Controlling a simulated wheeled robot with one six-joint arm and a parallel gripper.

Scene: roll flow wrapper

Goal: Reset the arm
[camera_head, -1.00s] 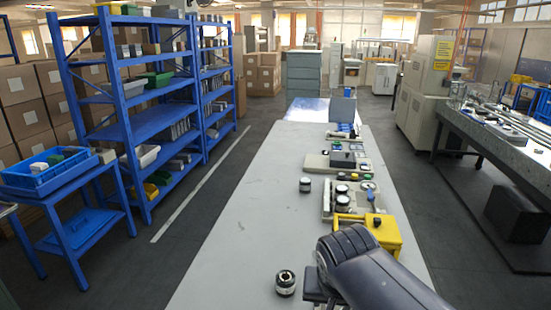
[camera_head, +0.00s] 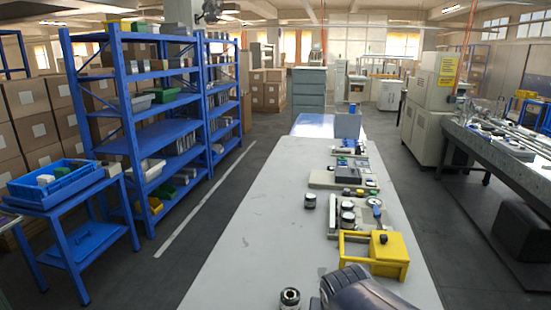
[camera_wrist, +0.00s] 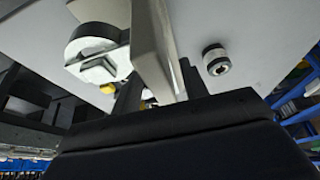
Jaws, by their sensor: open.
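My arm (camera_head: 365,289) shows at the bottom of the head view, over the near end of the long grey table (camera_head: 245,240). My gripper (camera_wrist: 157,86) shows in the wrist view with its dark fingers apart. A pale plate stands between or close in front of the fingers; I cannot tell whether it is part of the gripper. A small round black-and-silver part (camera_head: 290,298) stands on the table just left of my arm. A similar round part (camera_wrist: 216,60) shows right of the fingers in the wrist view, apart from them.
A yellow box with a handle (camera_head: 388,254) sits on the table just beyond my arm. Gauges and small devices (camera_head: 350,210) line the table's right side. Its left side is mostly clear. Blue shelving (camera_head: 165,130) and a blue cart (camera_head: 75,215) stand left across the aisle.

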